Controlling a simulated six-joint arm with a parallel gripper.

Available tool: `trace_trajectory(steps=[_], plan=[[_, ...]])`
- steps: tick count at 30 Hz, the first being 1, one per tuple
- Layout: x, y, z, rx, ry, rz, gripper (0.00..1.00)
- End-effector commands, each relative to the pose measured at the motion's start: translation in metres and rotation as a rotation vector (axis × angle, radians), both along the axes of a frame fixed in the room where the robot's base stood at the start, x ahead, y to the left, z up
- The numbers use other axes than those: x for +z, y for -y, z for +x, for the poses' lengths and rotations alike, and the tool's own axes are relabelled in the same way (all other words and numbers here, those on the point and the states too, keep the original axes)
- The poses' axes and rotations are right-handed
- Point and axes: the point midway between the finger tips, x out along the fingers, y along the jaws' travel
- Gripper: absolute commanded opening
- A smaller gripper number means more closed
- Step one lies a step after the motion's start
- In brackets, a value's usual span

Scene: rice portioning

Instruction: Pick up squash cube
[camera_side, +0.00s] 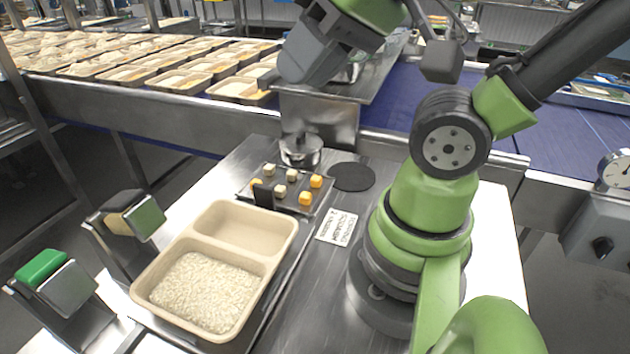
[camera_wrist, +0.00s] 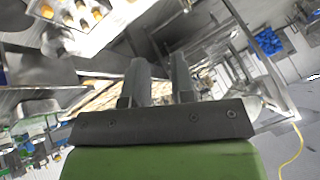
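Orange squash cubes sit in a small dark tray (camera_side: 243,191) on the steel worktop: one (camera_side: 316,181) at its right, another (camera_side: 305,198) in front of it, and one (camera_side: 256,184) at left, partly hidden behind a dark upright piece. Pale cubes (camera_side: 280,190) share the tray. In the wrist view, cubes show small at the upper left (camera_wrist: 47,11). My gripper (camera_wrist: 159,70) is open, with a clear gap between its two grey fingers and nothing between them. In the side view it is up above and behind the tray, well clear of the cubes; its fingertips are unclear there.
A beige two-compartment meal tray (camera_side: 142,290) stands in front left, rice in the near compartment, the far one empty. A card (camera_side: 337,227) and a black disc (camera_side: 351,177) lie right of the cube tray. A metal round-based device (camera_side: 300,151) stands behind it.

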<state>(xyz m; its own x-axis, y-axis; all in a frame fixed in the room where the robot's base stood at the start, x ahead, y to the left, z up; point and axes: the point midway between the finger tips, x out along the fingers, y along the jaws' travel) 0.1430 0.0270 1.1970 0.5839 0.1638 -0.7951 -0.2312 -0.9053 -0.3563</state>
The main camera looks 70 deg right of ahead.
Motion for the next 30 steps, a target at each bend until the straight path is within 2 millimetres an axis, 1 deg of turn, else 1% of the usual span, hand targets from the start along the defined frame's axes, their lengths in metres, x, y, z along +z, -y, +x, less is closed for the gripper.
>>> trace_trajectory(steps=[6,7,8,9,16,20,23,25,29,30], plan=[[0.000,0.000,0.000,0.000,0.000,0.000,0.23],[0.000,0.000,0.000,0.000,0.000,0.000,0.28],[0.000,0.000,0.000,0.000,0.000,0.000,0.35],[0.000,0.000,0.000,0.000,0.000,0.000,0.36],[0.000,0.000,0.000,0.000,-0.001,-0.001,0.36],[-0.005,0.006,0.009,-0.001,-0.030,-0.032,0.36],[-0.016,0.019,0.025,0.005,-0.089,-0.091,0.36],[-0.029,0.032,0.040,0.016,-0.144,-0.140,0.36],[-0.060,0.061,0.062,0.062,-0.258,-0.225,0.36],[-0.071,0.071,0.067,0.079,-0.293,-0.244,0.36]])
